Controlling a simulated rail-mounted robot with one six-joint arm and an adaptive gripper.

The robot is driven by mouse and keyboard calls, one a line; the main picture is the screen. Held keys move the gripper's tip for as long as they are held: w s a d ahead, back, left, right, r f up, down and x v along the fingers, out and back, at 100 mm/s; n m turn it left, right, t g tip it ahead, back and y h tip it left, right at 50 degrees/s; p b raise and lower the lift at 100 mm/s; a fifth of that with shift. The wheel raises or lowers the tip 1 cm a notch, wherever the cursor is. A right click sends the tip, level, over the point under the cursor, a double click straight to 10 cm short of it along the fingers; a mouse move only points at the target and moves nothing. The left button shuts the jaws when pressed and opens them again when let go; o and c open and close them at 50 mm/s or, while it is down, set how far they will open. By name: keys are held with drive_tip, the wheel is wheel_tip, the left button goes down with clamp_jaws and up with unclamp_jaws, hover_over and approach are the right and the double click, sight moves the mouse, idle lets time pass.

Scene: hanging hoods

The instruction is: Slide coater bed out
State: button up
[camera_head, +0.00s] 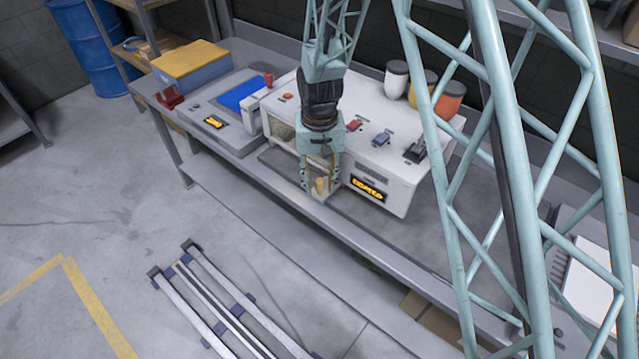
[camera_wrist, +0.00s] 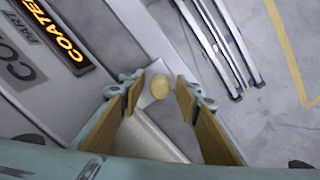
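The coater is a white machine (camera_head: 395,150) on the bench, with a lit "COATER" sign (camera_head: 369,188) on its front; the sign also shows in the wrist view (camera_wrist: 57,35). A round tan knob (camera_head: 320,186) sits at the front end of a pale bed piece, near the bench's front edge. In the wrist view the knob (camera_wrist: 160,87) lies between the fingertips. My gripper (camera_head: 319,181) points down at the knob, its tan-padded fingers (camera_wrist: 158,96) open with a gap on each side. Most of the bed (camera_wrist: 150,138) is hidden by my gripper.
A grey unit with a blue panel (camera_head: 240,94) and a yellow-topped box (camera_head: 187,62) stand left on the bench. Several jars (camera_head: 448,98) stand on the coater. Metal rails (camera_head: 225,310) lie on the floor in front. The floor before the bench (camera_head: 120,200) is mostly clear.

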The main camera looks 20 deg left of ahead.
drive_tip(key=shift+c, duration=0.2)
clamp_jaws()
drive_tip(key=shift+d, duration=0.1)
